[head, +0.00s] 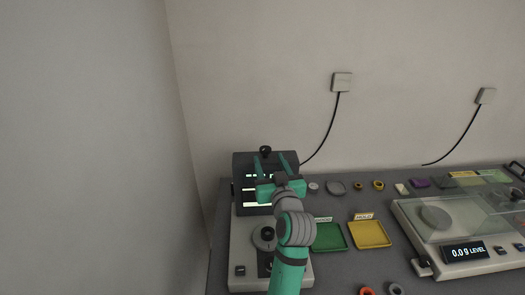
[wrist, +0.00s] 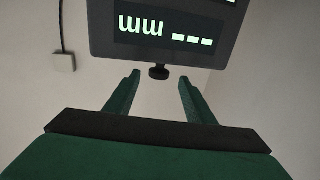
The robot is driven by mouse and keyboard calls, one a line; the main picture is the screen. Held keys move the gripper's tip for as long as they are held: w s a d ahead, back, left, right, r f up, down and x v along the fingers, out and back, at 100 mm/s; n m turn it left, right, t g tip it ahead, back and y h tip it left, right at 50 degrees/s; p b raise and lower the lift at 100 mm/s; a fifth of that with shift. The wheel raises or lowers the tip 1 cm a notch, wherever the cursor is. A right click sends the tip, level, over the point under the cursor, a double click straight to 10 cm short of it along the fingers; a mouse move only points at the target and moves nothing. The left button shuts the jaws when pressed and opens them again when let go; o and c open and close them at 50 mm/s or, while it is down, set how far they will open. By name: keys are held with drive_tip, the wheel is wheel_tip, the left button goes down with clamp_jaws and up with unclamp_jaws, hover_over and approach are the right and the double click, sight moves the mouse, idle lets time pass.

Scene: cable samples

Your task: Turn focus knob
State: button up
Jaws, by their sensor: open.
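A dark instrument head (head: 240,166) with lit green displays stands on a pale base at the left end of the table. A small black knob (head: 265,150) sits on its top edge; it also shows in the wrist view (wrist: 159,72). I cannot tell from any label whether this is the focus knob. My gripper (head: 271,159) is open and empty in front of the instrument head. In the wrist view its green fingers (wrist: 159,77) point toward the knob, one on each side in the picture. Contact is not visible. My arm hides part of the instrument's base.
The pale base (head: 241,242) carries a round dark part (head: 265,234). To the right lie a green tray (head: 329,237), a yellow tray (head: 369,235) and a balance reading 0.0 g (head: 464,252). Small rings and samples lie behind the trays. A wall rises close on the left.

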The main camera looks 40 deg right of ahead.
sight(267, 154)
drive_tip(key=x, duration=0.6)
drive_tip(key=shift+w+d, duration=0.15)
drive_tip(key=shift+w, duration=0.15)
drive_tip(key=shift+c, duration=0.5)
drive_tip(key=c, duration=1)
